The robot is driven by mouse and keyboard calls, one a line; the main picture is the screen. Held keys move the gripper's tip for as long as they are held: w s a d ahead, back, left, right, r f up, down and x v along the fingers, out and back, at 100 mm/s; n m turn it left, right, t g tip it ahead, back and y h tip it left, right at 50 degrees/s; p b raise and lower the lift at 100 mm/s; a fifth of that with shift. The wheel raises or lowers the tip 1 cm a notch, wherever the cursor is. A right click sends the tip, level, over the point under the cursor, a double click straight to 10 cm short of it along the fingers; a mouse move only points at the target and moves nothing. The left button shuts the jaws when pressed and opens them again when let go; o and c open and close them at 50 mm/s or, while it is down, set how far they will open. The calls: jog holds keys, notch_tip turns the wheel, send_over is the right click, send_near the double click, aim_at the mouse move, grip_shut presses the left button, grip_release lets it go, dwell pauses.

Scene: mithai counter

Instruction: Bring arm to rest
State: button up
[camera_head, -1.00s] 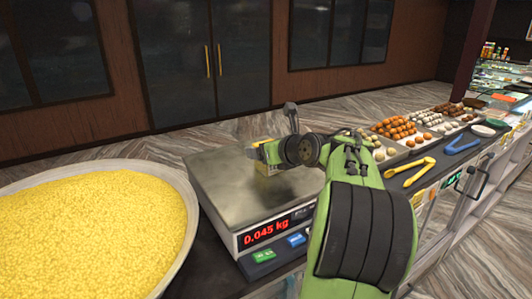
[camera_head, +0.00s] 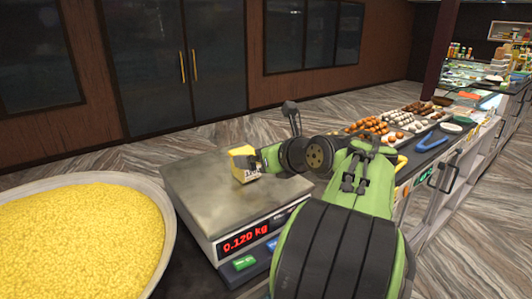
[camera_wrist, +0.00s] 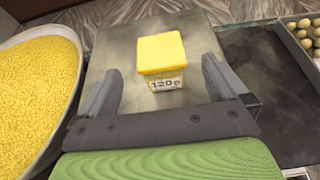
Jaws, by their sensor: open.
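My gripper (camera_wrist: 160,88) is open in the wrist view, with one finger on each side of the near space before a small yellow-topped box (camera_wrist: 162,55). The box is labelled "120" with a further mark and stands on the metal plate of the weighing scale (camera_wrist: 120,45). The fingers look apart from the box. In the head view my green arm reaches over the scale (camera_head: 205,205) from the right, and the box (camera_head: 243,163) shows just left of the gripper (camera_head: 262,158). The scale's red display reads 0.120 kg.
A wide bowl of yellow grains (camera_head: 80,235) stands left of the scale. Trays of round sweets (camera_head: 370,125) and blue tongs (camera_head: 432,144) lie along the counter to the right. Open floor lies behind the counter, before dark cabinets.

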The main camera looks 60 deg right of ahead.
jog(key=v, duration=0.3)
jog(key=shift+w, duration=0.15)
dwell(0.4)
